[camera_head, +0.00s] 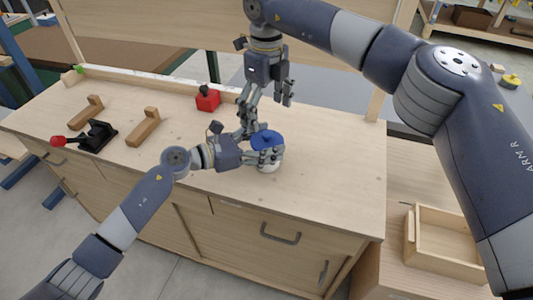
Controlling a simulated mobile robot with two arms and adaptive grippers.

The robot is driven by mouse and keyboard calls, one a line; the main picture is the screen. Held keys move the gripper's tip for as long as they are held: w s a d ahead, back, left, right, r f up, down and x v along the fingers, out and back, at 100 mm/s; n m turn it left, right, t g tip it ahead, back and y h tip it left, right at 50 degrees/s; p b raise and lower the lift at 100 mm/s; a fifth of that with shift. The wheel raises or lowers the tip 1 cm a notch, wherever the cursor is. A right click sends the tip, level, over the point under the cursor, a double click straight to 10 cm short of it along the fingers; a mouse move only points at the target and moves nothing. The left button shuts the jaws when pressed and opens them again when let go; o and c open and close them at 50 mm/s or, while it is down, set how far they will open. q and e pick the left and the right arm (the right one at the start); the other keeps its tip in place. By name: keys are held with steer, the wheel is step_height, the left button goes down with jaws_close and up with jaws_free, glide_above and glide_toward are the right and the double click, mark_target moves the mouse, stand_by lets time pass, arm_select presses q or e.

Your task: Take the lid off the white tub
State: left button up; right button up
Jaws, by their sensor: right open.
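The white tub (268,165) stands upright on the wooden workbench. A blue lid (267,139) sits on top of it. My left gripper (272,156) comes in from the left with its fingers at the tub's side; whether it is closed firmly on the tub is hard to see. My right gripper (266,118) points down from above, just behind and above the lid. Its fingers are spread open; one reaches down near the lid's left back edge. Whether it touches the lid cannot be told.
A red block with a dark knob (207,98) lies behind on the bench. Two wooden pieces (143,127) and a black clamp with a red handle (95,136) are at the left. An open wooden box (412,240) is at lower right. The bench's right side is clear.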

arm_select(q)
steer(key=o, duration=0.5)
steer(key=shift+o, duration=0.2)
